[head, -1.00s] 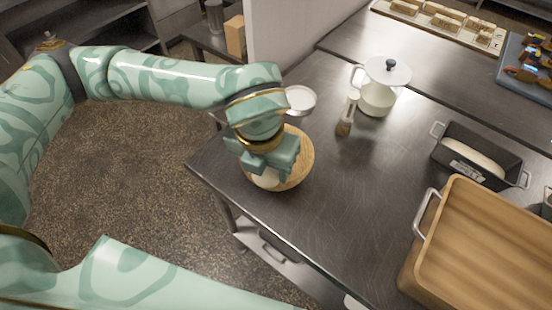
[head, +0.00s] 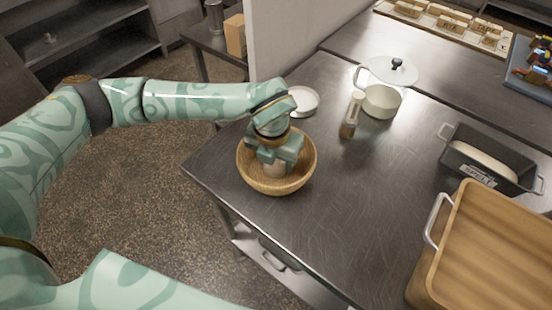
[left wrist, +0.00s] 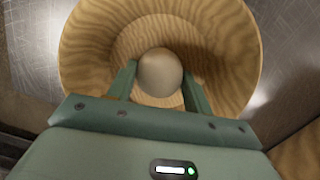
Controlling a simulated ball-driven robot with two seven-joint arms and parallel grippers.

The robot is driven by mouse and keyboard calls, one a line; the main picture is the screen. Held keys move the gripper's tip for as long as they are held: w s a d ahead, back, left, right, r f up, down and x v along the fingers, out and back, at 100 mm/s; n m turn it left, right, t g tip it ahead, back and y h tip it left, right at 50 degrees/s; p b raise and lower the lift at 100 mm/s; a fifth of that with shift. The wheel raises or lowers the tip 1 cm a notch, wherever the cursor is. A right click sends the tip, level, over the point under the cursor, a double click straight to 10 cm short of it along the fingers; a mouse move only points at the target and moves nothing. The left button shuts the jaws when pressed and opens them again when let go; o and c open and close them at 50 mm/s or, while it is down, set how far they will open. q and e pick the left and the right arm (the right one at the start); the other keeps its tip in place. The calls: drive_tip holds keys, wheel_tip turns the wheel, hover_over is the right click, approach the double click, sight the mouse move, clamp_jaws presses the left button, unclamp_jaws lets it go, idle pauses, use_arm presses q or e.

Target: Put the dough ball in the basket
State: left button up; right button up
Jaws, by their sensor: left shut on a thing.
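The basket (head: 301,180) is a round, wood-coloured bowl near the left corner of the steel table. My left gripper (head: 276,165) points down over the middle of it. It is shut on the dough ball (head: 275,172), which is pale and round and partly hidden by the fingers. In the left wrist view the dough ball (left wrist: 160,73) sits between the two fingertips, with the basket (left wrist: 84,50) all around behind it. The ball is within the outline of the rim; whether it touches the basket floor I cannot tell. My right gripper is not in view.
A white dish (head: 303,101) stands just behind the basket. A shaker (head: 352,113) and a lidded white pot (head: 381,101) stand to the right. A dark loaf tin (head: 490,164) and a wooden box (head: 490,250) fill the right side. The table's middle is clear.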

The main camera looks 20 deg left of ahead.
use_arm(q)
drive_tip(key=shift+f, duration=0.1)
drive_tip(key=o, duration=1)
wheel_tip(320, 180, up, 12)
drive_tip(key=s+p, duration=0.1)
drive_tip(key=p, duration=0.1)
drive_tip(key=shift+s+p, duration=0.25)
drive_tip(key=shift+p, duration=0.15)
